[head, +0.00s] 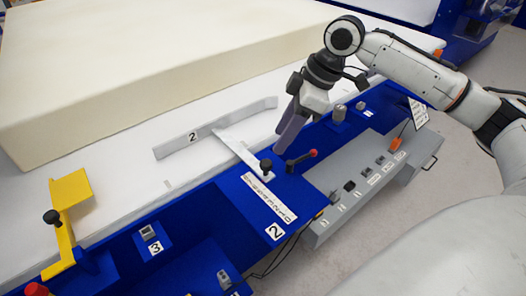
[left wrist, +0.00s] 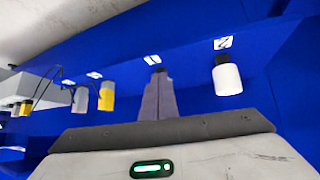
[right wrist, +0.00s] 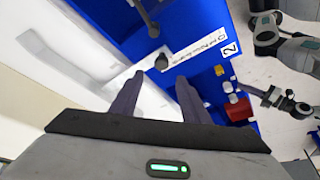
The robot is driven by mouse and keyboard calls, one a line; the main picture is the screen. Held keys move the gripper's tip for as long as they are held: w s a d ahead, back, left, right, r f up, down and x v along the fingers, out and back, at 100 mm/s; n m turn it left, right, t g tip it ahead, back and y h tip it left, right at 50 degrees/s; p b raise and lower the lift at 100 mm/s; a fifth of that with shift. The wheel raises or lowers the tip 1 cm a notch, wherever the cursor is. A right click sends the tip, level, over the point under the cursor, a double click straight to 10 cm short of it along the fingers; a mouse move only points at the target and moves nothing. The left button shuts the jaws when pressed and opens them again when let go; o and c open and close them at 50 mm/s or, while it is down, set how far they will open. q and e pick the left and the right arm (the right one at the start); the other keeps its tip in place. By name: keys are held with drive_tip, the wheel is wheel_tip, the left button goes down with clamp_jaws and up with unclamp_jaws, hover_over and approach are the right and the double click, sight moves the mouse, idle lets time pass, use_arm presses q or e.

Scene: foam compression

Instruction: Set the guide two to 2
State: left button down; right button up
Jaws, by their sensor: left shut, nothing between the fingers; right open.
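Guide two is a light grey T-shaped bar (head: 215,130) marked 2, lying on the white bed in the head view. Its stem runs to a black knob (head: 266,165) beside a white numbered scale (head: 268,197) on the blue panel; the reading is too small to tell. A red-tipped lever (head: 302,159) sits right of the knob. My right gripper (head: 281,150) is open and empty, above the knob and lever. In the right wrist view, the knob (right wrist: 161,62) shows just beyond the gap between the fingers (right wrist: 157,92). My left gripper (left wrist: 158,100) is shut and empty, seen only in the left wrist view.
A large cream foam block (head: 150,70) lies on the bed behind. A yellow guide (head: 68,215) stands at left near label 3. A grey control box (head: 365,180) with switches is at right. In the left wrist view, a white cylinder (left wrist: 227,76) stands near my left fingers.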

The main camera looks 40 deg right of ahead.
sight(266, 162)
drive_tip(key=x, duration=0.8)
drive_tip(key=shift+a+f, duration=0.15)
drive_tip(key=shift+f, duration=0.1)
clamp_jaws()
